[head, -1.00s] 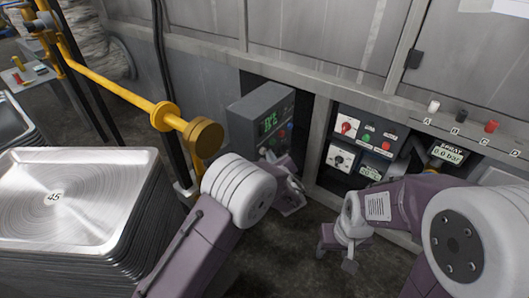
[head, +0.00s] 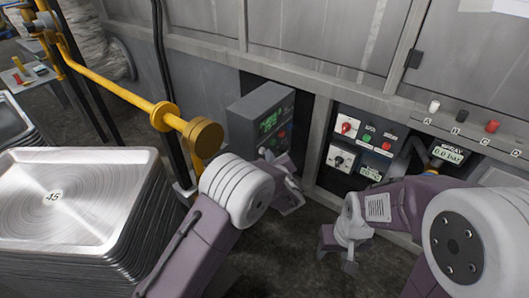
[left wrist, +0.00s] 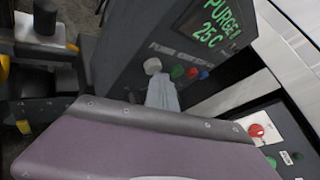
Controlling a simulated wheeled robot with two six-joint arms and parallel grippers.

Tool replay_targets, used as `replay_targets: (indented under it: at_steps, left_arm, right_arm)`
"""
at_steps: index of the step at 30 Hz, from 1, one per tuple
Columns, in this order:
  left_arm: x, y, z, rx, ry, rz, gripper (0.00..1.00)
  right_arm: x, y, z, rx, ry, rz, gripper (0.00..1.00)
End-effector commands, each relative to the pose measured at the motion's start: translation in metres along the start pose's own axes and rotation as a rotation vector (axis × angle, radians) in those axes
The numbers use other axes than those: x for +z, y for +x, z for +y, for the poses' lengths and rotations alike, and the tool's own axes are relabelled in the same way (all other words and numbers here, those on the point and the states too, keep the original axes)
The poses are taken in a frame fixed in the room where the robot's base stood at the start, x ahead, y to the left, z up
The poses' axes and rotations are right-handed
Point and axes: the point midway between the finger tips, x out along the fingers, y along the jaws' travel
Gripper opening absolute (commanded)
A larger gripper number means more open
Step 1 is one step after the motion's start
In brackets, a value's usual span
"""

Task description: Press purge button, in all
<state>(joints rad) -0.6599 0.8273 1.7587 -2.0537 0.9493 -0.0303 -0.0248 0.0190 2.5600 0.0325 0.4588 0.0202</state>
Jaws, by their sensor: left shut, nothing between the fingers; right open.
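The grey control box (head: 248,125) stands against the machine wall. Its dark panel has a green-lit display (head: 270,121), which reads "PURGE" and "25 C" in the left wrist view (left wrist: 213,20). Below the display, the left wrist view shows a white button (left wrist: 152,66), a green button (left wrist: 177,72), a red button (left wrist: 191,73) and a blue button (left wrist: 204,75). My left gripper (left wrist: 162,92) is shut and empty, its tip just below the white button; I cannot tell whether they touch. My right gripper (head: 341,254) is open and empty, low before the wall.
A spray display (head: 449,152) reads 0.0 bar. A yellow pipe (head: 120,84) crosses on the left. Stacked metal pans (head: 150,205) stand at the left front.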

Motion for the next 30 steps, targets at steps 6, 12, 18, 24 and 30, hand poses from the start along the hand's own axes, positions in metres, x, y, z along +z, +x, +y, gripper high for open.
replay_targets:
  at_steps: [6, 12, 18, 24, 30]
  left_arm:
    - [-0.006, -0.009, -0.006, -0.001, 0.000, 0.000, 0.00]
    - [-0.008, -0.011, -0.008, 0.000, 0.000, 0.000, 0.00]
    - [-0.009, -0.013, -0.010, -0.001, 0.000, 0.001, 0.00]
    - [-0.019, -0.027, -0.020, -0.002, 0.000, 0.000, 0.00]
    - [-0.029, -0.041, -0.030, -0.002, 0.001, 0.001, 0.00]
  right_arm:
    - [0.000, 0.000, 0.000, 0.000, 0.000, 0.000, 0.54]
    - [0.000, 0.000, 0.000, 0.000, 0.000, 0.000, 0.54]
    - [0.000, -0.001, 0.000, 0.000, 0.000, 0.000, 0.54]
    - [0.000, -0.002, 0.000, 0.000, 0.000, 0.000, 0.54]
    - [0.000, -0.004, 0.000, 0.000, 0.000, 0.000, 0.54]
